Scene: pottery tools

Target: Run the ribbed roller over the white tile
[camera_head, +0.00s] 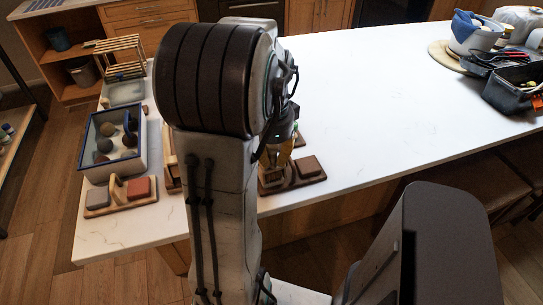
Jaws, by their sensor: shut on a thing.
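My gripper (276,156) is over the white counter near its front edge, mostly hidden behind my own arm. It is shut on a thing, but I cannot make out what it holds. Its tip is close to a wooden board (313,181) with brown blocks on it. I cannot pick out the ribbed roller or the white tile; my arm covers part of the counter there.
A blue-rimmed tray (84,157) of round pieces and a wooden board (97,212) with grey and red blocks are at left. Behind are a pale dish (126,93) and a wooden rack (121,44). A blue-draped bowl (472,33) and dark tool bag (512,92) stand right. The counter's middle (385,95) is clear.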

